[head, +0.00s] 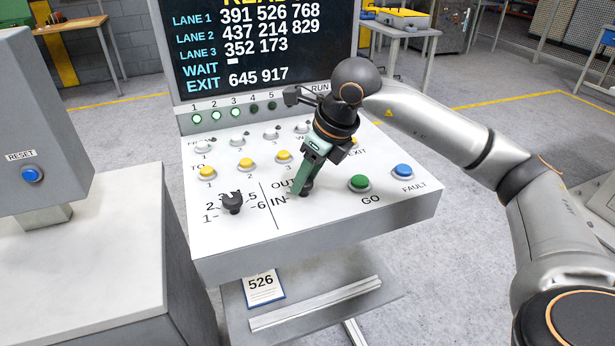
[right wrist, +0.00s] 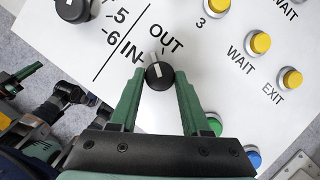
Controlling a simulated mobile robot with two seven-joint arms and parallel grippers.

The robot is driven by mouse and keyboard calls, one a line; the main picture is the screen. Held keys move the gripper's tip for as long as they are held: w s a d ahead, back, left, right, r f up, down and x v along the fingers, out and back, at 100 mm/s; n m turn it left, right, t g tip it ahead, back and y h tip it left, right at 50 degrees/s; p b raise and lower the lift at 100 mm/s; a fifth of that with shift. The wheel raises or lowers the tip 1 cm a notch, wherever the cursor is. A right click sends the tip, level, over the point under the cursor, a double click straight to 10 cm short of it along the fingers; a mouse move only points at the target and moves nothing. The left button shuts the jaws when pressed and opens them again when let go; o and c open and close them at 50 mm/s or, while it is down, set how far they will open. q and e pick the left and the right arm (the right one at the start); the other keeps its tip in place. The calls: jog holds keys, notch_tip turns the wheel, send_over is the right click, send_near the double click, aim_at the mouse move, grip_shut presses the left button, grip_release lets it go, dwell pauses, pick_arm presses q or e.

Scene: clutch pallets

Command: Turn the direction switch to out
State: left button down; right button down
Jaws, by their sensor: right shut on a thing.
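The direction switch is a round black knob (right wrist: 160,75) with a white pointer line, set by the printed words IN and OUT on the sloped white panel (head: 240,235). In the right wrist view its pointer is aimed up and slightly left, between the two words. My right gripper (head: 303,190) reaches down from above with green fingers. They are shut on the knob, one at each side, also in the right wrist view (right wrist: 159,82). In the head view the fingers hide most of the knob. Parts of my left arm and gripper seem to show at the right wrist view's left edge, unclear.
A black selector knob (head: 232,203) numbered 1 to 6 stands left of the switch. A green GO button (head: 359,183) and a blue FAULT button (head: 403,171) are to the right. Yellow buttons (head: 246,165) and a lit display (head: 260,50) lie behind.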

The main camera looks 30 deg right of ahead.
jog(key=m+h, duration=0.1)
jog(key=m, duration=0.1)
jog(key=shift+a+m, duration=0.15)
jog(key=shift+m, duration=0.15)
jog(key=shift+r+m+h+b, duration=0.1)
jog(key=shift+m+h+b, duration=0.3)
jog(key=shift+m, duration=0.8)
jog(key=shift+c, duration=1.9)
grip_release()
jog(key=p+v, duration=0.2)
jog(key=v, duration=1)
jog(key=shift+s+a, duration=0.25)
